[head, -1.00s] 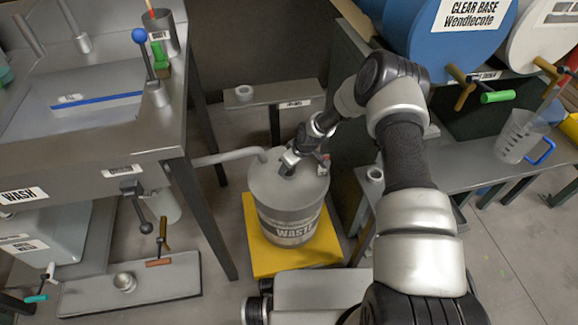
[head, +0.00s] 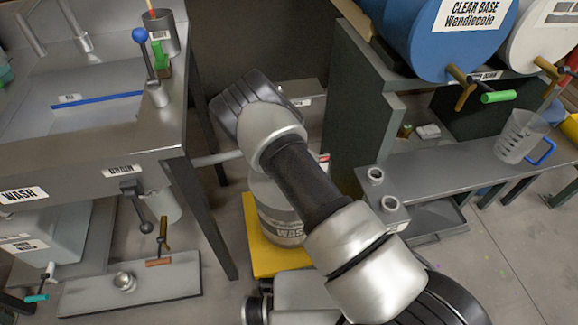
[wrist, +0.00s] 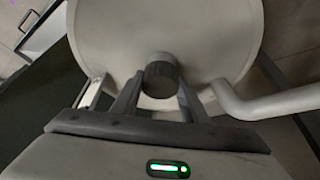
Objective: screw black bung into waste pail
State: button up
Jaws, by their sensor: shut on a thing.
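The grey waste pail (head: 278,212) stands on a yellow base in the head view, with its top mostly hidden behind my arm. In the wrist view the pail's pale round top (wrist: 215,45) fills the upper middle. My gripper (wrist: 158,92) shows in the wrist view, with its fingers shut on the dark, ribbed, round black bung (wrist: 161,70). The bung lies over the pail's top near its edge. I cannot tell how far it is seated in the opening. In the head view my gripper and the bung are hidden by my arm.
A grey pipe (wrist: 265,102) joins the pail's top at the right in the wrist view. The wash bench (head: 90,145) stands left of the pail, and a low grey shelf (head: 440,165) with a clear jug (head: 518,138) stands right. A blue drum (head: 435,35) is above.

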jog(key=o, duration=1)
jog(key=shift+c, duration=0.2)
jog(key=shift+d+r+n+y+p, duration=0.15)
jog(key=shift+n+y+p, duration=0.15)
jog(key=shift+n, duration=0.4)
jog(key=n, duration=0.1)
jog(key=n+y, duration=0.1)
jog(key=n, duration=0.2)
jog(key=shift+d+f+n+y+b, duration=0.1)
jog(key=shift+f+n+y+b, duration=0.2)
jog(key=shift+y+b, duration=0.1)
jog(key=n, duration=0.2)
jog(key=n+y, duration=0.1)
jog(key=n, duration=0.1)
jog(key=shift+r+y, duration=0.1)
jog(key=shift+y, duration=0.2)
jog(key=n+g+y, duration=0.1)
jog(key=n, duration=0.2)
jog(key=shift+n, duration=0.4)
jog(key=shift+a, duration=0.2)
